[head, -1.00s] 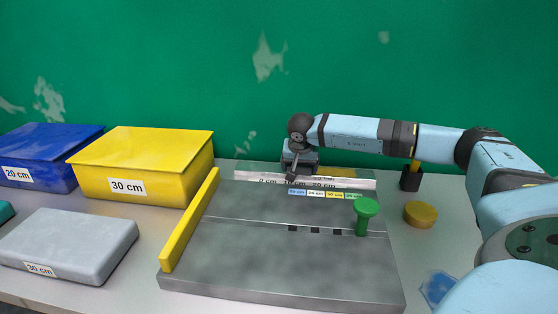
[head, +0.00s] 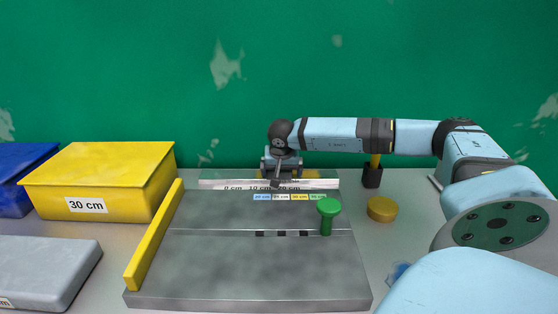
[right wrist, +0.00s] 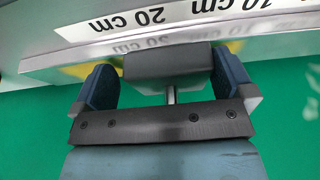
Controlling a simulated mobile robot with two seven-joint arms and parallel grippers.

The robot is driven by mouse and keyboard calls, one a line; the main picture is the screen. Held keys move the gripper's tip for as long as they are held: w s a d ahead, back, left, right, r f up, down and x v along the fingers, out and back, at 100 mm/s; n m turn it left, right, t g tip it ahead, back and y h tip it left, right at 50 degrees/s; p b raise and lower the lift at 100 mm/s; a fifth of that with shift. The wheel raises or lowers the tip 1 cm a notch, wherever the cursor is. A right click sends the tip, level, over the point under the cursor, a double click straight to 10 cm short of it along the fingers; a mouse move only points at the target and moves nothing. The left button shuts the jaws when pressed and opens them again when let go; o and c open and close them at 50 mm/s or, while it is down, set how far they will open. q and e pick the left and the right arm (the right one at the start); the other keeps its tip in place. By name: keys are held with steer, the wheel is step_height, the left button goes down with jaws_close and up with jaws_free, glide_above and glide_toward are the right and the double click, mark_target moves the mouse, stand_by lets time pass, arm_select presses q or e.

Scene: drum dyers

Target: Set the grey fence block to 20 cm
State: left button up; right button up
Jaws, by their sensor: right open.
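The grey fence block (right wrist: 168,62) shows in the right wrist view as a dark grey body on the rail, with a short metal stem towards my palm. My right gripper (right wrist: 165,80) has its two blue fingers on either side of the block, very near its sides. Whether they touch it is unclear. In the head view my right gripper (head: 281,170) is over the rail at the back and mostly hides the block. The scale (head: 240,187) reads 0, 10 and 20 cm from left to right. The gripper stands between the 10 and 20 cm marks. My left gripper is out of view.
A grey board (head: 240,265) lies in front of the rail, with a yellow bar (head: 153,238) at its left and a green knob (head: 328,208). A yellow 30 cm box (head: 100,185) and grey slab (head: 40,270) are left. A yellow disc (head: 381,209) is right.

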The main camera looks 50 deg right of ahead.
steer(key=p+v, duration=0.2)
steer(key=v, duration=1.1)
steer(key=shift+a+r, duration=0.2)
steer(key=shift+r, duration=0.1)
steer(key=shift+s+f, duration=0.1)
